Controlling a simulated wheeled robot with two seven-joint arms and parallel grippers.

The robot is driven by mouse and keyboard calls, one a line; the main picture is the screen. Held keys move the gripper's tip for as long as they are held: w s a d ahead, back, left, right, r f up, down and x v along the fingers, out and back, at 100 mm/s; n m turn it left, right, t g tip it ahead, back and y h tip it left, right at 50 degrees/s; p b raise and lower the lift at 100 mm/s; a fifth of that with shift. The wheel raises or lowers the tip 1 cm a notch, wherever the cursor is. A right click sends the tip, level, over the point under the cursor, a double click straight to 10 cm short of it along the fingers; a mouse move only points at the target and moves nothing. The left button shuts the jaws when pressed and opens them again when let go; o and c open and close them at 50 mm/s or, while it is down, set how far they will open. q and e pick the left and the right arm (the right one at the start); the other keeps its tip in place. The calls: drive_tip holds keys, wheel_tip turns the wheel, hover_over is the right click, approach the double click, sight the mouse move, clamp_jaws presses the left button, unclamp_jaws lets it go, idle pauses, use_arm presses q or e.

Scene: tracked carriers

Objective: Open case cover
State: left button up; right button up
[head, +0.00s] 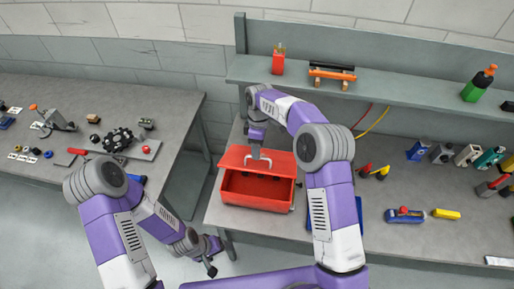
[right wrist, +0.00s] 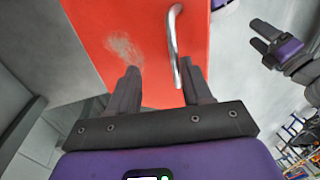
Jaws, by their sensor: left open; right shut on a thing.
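The red case (head: 255,205) stands on the right-hand bench, and its dark red inside shows at the front. Its red cover (head: 282,164) is tilted up at the back and carries a pale metal handle (head: 259,155). My right gripper (head: 257,143) is at the cover and shut on the handle. In the right wrist view the cover (right wrist: 140,40) fills the middle, with the handle (right wrist: 174,45) close to the right finger. My left gripper (head: 211,262) is open and empty, low in front of the case; it also shows in the right wrist view (right wrist: 262,36).
A shelf (head: 400,93) runs behind the case with a red bottle (head: 279,60) and a green bottle (head: 479,84). Tools and small parts lie on the bench to the right. A second bench (head: 60,95) with parts stands left, across a gap.

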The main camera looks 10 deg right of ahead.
drive_tip(key=shift+w+d, duration=0.15)
drive_tip(key=shift+d, duration=0.05)
wheel_tip(320, 180, up, 8)
drive_tip(key=w, duration=0.1)
drive_tip(key=shift+f, duration=0.25)
idle(0.6)
